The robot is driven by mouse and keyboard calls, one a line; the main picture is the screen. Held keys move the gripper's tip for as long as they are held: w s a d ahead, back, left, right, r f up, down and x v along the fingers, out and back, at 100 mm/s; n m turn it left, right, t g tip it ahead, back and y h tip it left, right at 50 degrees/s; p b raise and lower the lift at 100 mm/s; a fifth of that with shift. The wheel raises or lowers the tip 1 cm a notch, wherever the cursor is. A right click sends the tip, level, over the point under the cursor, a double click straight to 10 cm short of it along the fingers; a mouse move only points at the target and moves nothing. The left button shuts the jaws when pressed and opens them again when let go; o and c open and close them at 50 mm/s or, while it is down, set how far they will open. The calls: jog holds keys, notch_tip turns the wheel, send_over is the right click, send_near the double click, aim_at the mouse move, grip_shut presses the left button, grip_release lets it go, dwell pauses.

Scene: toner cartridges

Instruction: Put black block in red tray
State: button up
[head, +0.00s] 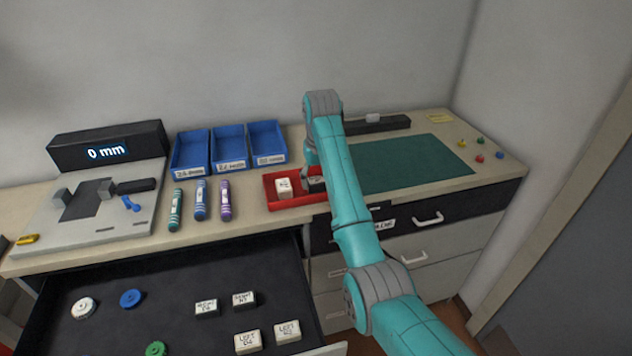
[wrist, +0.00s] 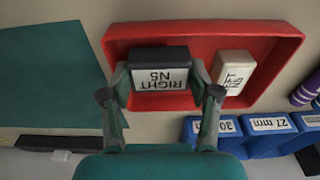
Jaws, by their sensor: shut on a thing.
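The black block (wrist: 158,53), with a white face lettered RIGHT N5, is between the fingers of my gripper (wrist: 158,75) in the wrist view. My gripper is shut on it. The block is within the outline of the red tray (wrist: 283,47); I cannot tell if it touches the tray floor. A white block (wrist: 233,72) stands in the tray beside it, apart from the fingers. In the head view the red tray (head: 290,204) holds the white block (head: 285,189) at its left, and my arm partly hides the black block (head: 317,184) at its right.
Blue bins (head: 229,150) stand behind the tray, and several markers (head: 200,200) lie left of it. A green mat (head: 415,163) is to the right. The open drawer (head: 180,270) in front holds labelled blocks and round caps.

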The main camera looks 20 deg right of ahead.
jog(key=shift+f, duration=0.95)
jog(key=shift+f, duration=0.15)
jog(key=o, duration=0.8)
jog(key=shift+c, duration=0.2)
